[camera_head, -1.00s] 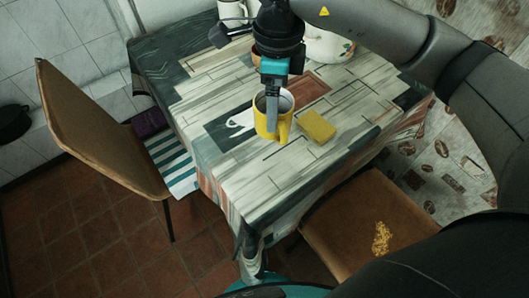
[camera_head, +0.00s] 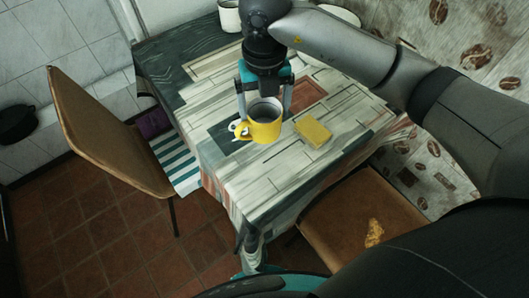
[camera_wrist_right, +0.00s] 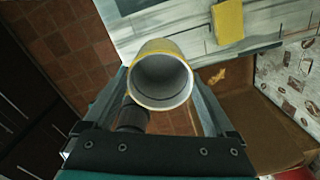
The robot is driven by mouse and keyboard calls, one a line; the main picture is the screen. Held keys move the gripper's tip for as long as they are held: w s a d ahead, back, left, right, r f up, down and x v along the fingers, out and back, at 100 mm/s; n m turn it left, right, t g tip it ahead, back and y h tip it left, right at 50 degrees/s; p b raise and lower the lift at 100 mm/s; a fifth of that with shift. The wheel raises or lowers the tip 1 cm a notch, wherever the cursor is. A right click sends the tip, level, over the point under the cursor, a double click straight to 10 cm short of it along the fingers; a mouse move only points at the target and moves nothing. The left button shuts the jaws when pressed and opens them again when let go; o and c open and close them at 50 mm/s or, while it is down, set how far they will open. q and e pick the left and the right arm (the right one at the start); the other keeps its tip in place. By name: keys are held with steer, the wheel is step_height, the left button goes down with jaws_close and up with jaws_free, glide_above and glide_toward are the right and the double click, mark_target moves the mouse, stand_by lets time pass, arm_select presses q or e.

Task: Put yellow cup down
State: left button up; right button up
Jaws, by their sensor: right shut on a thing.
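The yellow cup (camera_head: 265,131) has a grey-white inside and is at the near left part of the table (camera_head: 240,178). My right gripper (camera_head: 264,110) comes from above, with one finger on each side of the cup, and is shut on it. In the right wrist view, the cup (camera_wrist_right: 161,78) shows its open mouth between the two fingers. The cup looks upright in the head view. I cannot tell whether its bottom touches the tablecloth. My left gripper is not in view.
A yellow sponge-like block (camera_head: 313,133) lies on the table just right of the cup. A white mug (camera_head: 229,16) stands at the back. Chairs stand at the left (camera_head: 105,125) and the near right (camera_head: 345,228). The table's front part is clear.

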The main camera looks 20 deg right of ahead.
mark_target(264, 121)
steer(key=shift+f+b, duration=1.2)
steer(key=shift+f, duration=6.6)
steer(key=shift+f, duration=0.15)
steer(key=o, duration=1.3)
steer(key=shift+r, duration=0.45)
step_height(264, 121, up, 12)
steer(key=shift+f+p, duration=0.25)
steer(key=shift+p, duration=0.8)
